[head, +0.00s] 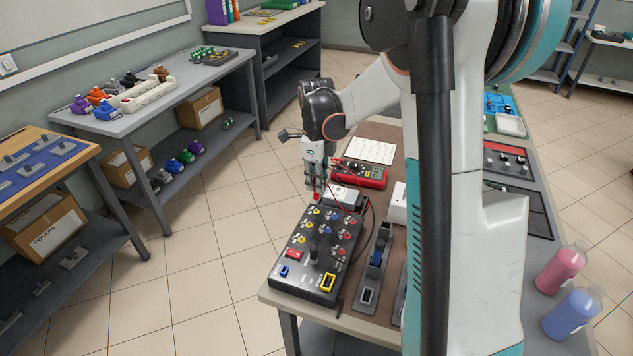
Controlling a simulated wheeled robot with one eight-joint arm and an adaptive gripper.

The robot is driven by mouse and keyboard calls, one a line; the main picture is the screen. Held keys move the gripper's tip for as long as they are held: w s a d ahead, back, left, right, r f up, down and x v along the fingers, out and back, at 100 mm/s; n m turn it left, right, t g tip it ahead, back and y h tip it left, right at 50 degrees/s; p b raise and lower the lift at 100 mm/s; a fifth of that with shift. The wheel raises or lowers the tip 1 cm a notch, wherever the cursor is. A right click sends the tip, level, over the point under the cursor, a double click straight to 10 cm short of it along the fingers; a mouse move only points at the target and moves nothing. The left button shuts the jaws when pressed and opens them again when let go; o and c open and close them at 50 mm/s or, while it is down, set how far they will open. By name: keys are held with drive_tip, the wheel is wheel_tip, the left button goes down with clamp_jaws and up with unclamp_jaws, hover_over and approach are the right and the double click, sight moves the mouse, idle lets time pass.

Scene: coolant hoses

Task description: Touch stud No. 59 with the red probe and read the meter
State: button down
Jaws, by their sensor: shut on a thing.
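My gripper (316,184) points down over the far left part of a dark box with studs (275,272) on the table. It is shut on the red probe (316,197), which hangs below the fingers close to the far studs. I cannot tell whether its tip touches a stud. The studs have yellow, blue and red caps in rows; their numbers are too small to read, so I cannot pick out No. 59. The red meter (374,182) lies behind the box, to the right of my gripper; its reading is not legible. A thin red lead shows near the box's far right edge.
A white box (342,197) sits just behind the stud box. Dark holders (368,295) stand to its right. A white sheet (370,150) lies behind the meter. Pink (559,270) and blue (572,313) bottles stand at the right. My arm hides part of the table.

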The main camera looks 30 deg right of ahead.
drive_tip(key=shift+r+p, duration=1.5)
drive_tip(key=shift+r, duration=1)
